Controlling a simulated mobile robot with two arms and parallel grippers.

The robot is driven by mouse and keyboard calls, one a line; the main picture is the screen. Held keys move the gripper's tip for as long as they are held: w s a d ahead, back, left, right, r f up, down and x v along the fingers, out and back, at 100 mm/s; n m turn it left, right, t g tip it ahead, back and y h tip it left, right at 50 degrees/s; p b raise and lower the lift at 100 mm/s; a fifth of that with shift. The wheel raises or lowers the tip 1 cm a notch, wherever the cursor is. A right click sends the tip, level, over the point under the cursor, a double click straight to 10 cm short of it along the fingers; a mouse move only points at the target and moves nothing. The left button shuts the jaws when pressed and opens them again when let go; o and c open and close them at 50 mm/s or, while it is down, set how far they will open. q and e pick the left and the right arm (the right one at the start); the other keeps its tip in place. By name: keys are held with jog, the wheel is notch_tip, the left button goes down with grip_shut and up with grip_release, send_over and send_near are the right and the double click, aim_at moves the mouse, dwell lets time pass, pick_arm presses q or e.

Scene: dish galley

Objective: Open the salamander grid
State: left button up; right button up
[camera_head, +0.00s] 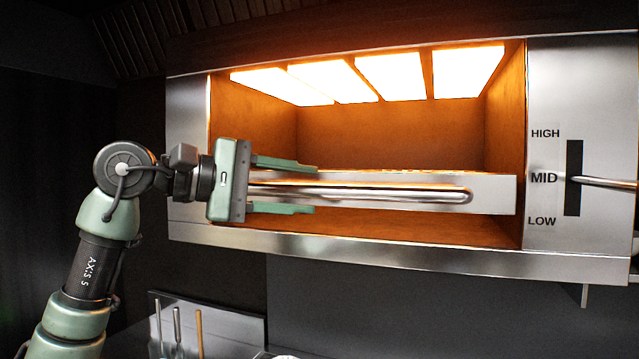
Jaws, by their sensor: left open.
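The salamander (400,262) is a steel box with an open front and an orange-lit inside. Its grid (496,194) sits inside at mid height, with a steel front panel and a long horizontal bar handle (400,193). The grid's front looks about level with the opening. My left gripper (315,190) comes in from the left and is open. One finger is above the handle bar and one below it, near the bar's left part. I cannot tell whether either finger touches the bar. My right gripper is not in view.
Glowing heating panels (390,77) line the salamander's ceiling. A lever (605,183) sticks out at the right, at the MID mark between HIGH and LOW. Below left, several utensils (178,330) stand against a steel panel. The space under the salamander looks dark and mostly clear.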

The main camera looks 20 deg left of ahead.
aim_at(311, 191)
pick_arm(q)
jog(key=p+x, duration=0.1)
jog(key=x, duration=0.2)
jog(key=shift+w+d, duration=0.2)
jog(key=shift+w, duration=0.05)
jog(key=shift+f, duration=0.1)
jog(key=shift+c, duration=0.3)
grip_shut()
dwell(0.9)
